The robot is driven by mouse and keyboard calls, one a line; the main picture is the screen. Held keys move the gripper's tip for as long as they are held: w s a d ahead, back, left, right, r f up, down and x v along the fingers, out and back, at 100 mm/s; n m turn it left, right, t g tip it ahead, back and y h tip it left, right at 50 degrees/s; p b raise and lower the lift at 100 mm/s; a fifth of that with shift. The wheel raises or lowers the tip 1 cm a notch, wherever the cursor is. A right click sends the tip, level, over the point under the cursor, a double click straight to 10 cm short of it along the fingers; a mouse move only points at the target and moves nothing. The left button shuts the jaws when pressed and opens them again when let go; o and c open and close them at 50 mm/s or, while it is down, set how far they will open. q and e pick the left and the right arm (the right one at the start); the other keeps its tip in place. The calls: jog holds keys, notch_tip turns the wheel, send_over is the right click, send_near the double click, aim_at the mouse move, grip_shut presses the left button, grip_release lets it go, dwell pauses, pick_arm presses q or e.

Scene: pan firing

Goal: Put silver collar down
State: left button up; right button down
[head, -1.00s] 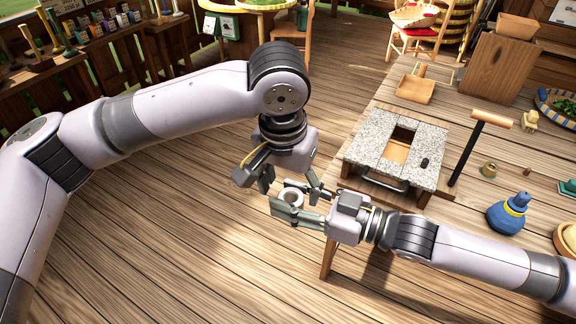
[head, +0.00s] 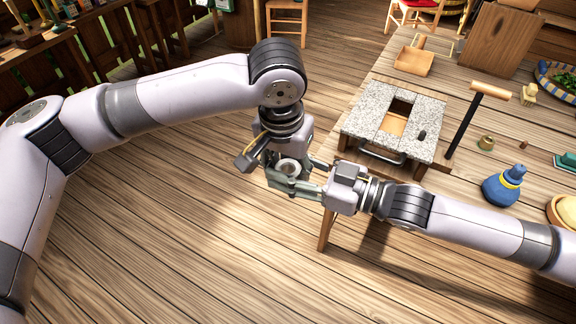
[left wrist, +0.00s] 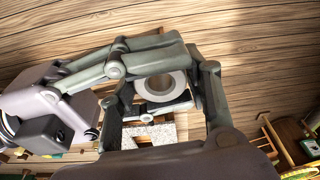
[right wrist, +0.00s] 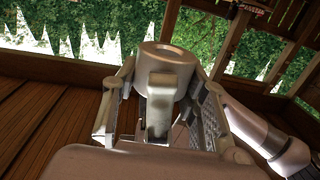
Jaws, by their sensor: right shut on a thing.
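The silver collar (head: 289,167), a short pale ring, is held off the table in my right gripper (head: 292,186). It shows from its open end in the left wrist view (left wrist: 164,86) and between my right fingers in the right wrist view (right wrist: 165,58). My right gripper is shut on it. My left gripper (left wrist: 165,100) is open, pointing down over the collar, with its fingers around it and the right fingers. Whether the left fingers touch the collar cannot be told. Part of the collar is hidden by the fingers.
The wooden table (head: 440,212) is to the right, holding a granite-topped block (head: 361,125), a dark T-shaped stand (head: 464,124), a blue bottle (head: 500,190) and a wooden scoop (head: 413,61). Bare tabletop lies in front of the block. Both grippers are at the table's left edge.

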pick_arm(q)
jog(key=c, duration=0.9)
pick_arm(e)
jog(key=shift+r, duration=0.1)
pick_arm(q)
jog(key=shift+c, duration=0.2)
pick_arm(e)
jog(key=c, duration=0.9)
grip_release()
